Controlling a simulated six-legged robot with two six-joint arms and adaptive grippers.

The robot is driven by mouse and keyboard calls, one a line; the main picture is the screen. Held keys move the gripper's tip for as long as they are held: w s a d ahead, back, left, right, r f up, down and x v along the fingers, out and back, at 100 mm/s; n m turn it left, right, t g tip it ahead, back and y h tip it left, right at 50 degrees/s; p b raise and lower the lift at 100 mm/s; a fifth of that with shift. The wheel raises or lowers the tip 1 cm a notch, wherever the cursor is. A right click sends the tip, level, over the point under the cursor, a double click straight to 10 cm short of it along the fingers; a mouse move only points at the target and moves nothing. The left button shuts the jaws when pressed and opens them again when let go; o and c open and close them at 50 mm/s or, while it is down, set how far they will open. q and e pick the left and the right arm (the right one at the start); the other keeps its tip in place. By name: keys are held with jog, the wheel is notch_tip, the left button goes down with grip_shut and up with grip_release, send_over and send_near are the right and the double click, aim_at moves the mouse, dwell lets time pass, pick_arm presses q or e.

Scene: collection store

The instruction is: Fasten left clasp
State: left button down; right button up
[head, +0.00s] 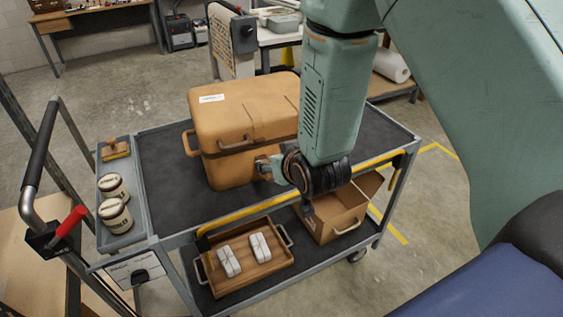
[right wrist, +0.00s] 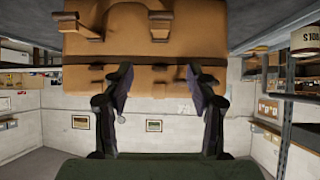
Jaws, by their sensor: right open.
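The tan case (head: 222,110) stands on the cart's upper shelf with its lid down. My left gripper is not in view.
The cart's dark upper shelf (head: 163,175) is clear left of the case. A grey side tray (head: 122,238) holds two round tins and a brush. A yellow bar (head: 240,208) runs along the cart front. Below are a wooden tray (head: 272,273) and an open box (head: 325,226).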

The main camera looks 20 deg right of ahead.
jog(key=v, duration=0.3)
jog(key=shift+s+r, duration=0.1)
jog(key=shift+s, duration=0.1)
dwell(0.3)
